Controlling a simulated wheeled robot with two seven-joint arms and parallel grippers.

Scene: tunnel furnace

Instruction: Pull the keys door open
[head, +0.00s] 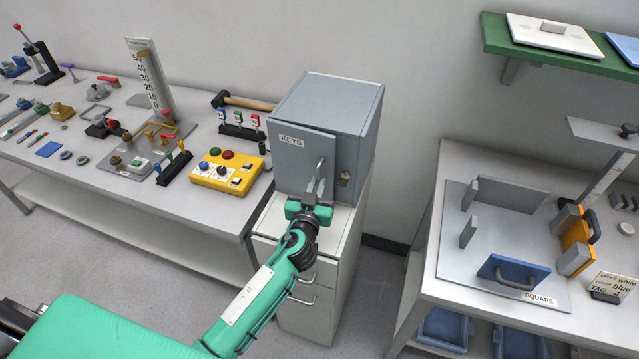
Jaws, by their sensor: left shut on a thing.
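The grey key cabinet (335,98) stands on a pale drawer unit. Its door (290,165) carries a KEYS label at the top. An upright metal handle (319,172) sits near the door's right edge. A strip of the cabinet front with a small round fitting (345,178) shows to the right of the door. The gripper hides the handle's lower end. My right gripper is not in view.
The drawer unit (310,272) with curved handles is below the cabinet. Left is a long table (120,190) with a yellow button box (228,172), a mallet (245,102) and several tools.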

